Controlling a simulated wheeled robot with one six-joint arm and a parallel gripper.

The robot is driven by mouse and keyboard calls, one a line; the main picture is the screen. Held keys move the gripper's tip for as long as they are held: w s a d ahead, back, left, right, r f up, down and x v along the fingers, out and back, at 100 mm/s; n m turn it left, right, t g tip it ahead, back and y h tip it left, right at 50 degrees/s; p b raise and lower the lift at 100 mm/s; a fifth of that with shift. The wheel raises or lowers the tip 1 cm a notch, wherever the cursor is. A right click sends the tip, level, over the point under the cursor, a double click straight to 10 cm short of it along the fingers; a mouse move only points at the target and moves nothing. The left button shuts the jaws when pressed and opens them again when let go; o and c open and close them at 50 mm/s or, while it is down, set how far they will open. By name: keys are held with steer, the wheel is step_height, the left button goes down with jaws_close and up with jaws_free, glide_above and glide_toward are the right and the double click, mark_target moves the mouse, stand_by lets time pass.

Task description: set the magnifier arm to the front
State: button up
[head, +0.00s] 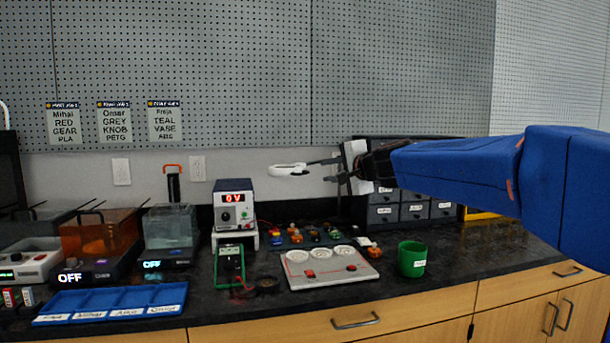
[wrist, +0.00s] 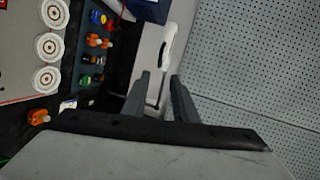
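The magnifier's white ring head (head: 288,169) is in the air above the back of the bench, in front of the grey pegboard wall. In the wrist view its white rim (wrist: 168,42) shows at top centre, just beyond my fingertips. My gripper (head: 317,171) reaches in from the right, with its fingertips just right of the ring. In the wrist view my gripper (wrist: 159,76) has its two dark fingers apart, with the pale near end of the magnifier between them in the picture. I cannot tell whether they touch it. The magnifier's support arm is not clearly seen.
Below are a power supply (head: 234,206), a white board with round dials (head: 328,267) and a green cup (head: 412,259). Grey drawers (head: 412,211) stand behind my arm. A blue tray (head: 112,304) and printer-like machines are at left. The air left of the ring is clear.

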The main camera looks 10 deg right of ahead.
mark_target(307, 173)
steer(key=x, duration=1.4)
steer(key=shift+c, duration=0.2)
jaws_close()
steer(key=shift+f, duration=0.1)
stand_by(0.9)
